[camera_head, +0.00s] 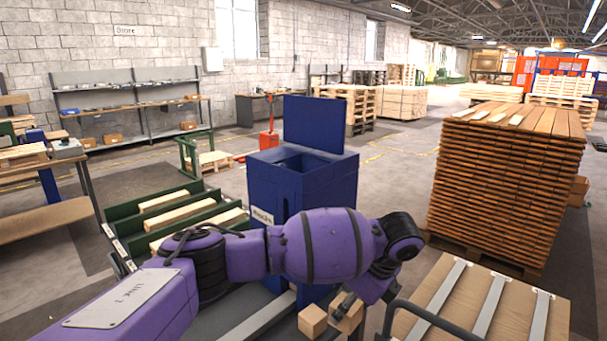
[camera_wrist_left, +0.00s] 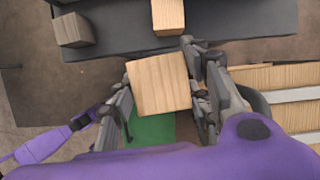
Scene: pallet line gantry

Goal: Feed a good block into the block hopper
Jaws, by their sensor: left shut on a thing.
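The blue block hopper (camera_head: 335,190) stands in the middle of the head view, its lid (camera_head: 314,124) raised and its top opening showing. A label on its front is partly hidden by my left arm, which crosses before it. My left gripper (camera_wrist_left: 160,88) is shut on a pale wooden block (camera_wrist_left: 158,84), with a finger on each side. The head view shows a block (camera_head: 346,314) at the gripper, low and in front of the hopper. Another block (camera_head: 312,320) is beside it. Two more blocks (camera_wrist_left: 72,30) (camera_wrist_left: 168,15) show in the wrist view. My right gripper is not seen.
Green sloped racks (camera_head: 150,240) with wooden pieces stand left of the hopper. A tall stack of brown boards (camera_head: 510,175) stands to the right. Nearer, a board panel (camera_head: 450,300) with pale strips and a dark curved rail lies close to my arm.

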